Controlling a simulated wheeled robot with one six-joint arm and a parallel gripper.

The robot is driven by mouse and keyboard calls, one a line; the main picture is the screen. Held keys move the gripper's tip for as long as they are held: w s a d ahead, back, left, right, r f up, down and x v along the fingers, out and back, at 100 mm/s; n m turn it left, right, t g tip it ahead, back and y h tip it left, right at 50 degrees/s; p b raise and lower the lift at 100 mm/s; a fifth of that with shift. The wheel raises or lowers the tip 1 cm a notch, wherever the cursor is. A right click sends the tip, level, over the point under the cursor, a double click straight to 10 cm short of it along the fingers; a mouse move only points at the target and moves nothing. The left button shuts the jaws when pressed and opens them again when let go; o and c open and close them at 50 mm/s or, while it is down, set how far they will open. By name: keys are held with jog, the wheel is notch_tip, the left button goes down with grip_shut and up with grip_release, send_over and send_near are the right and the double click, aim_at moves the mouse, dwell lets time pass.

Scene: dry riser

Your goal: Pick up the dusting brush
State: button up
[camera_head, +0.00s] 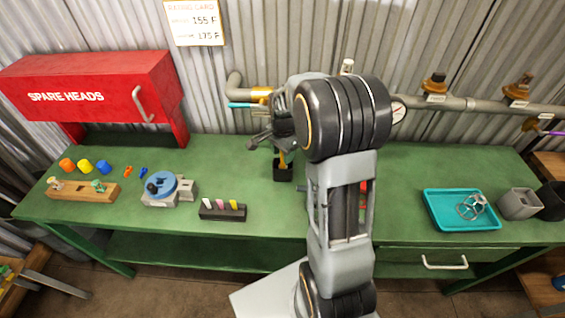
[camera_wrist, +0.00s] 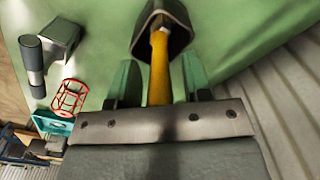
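The dusting brush, seen as a yellow handle (camera_wrist: 159,68), stands in a dark square holder (camera_wrist: 177,14) on the green bench. In the head view the handle (camera_head: 283,158) rises from the holder (camera_head: 283,173), partly behind my arm. My gripper (camera_wrist: 160,75) is open, with one green finger on each side of the handle. Gaps show between the fingers and the handle. The brush's bristle end is not visible; my gripper's body hides the rest of the handle in the wrist view.
A teal tray (camera_head: 438,222) with a wire part and a grey box (camera_head: 519,203) stand at the right. A blue-topped device (camera_head: 168,190), a marker block (camera_head: 222,210) and a red cabinet (camera_head: 95,90) are at the left. A pipe (camera_head: 460,103) runs along the wall behind.

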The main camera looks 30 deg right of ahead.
grip_shut()
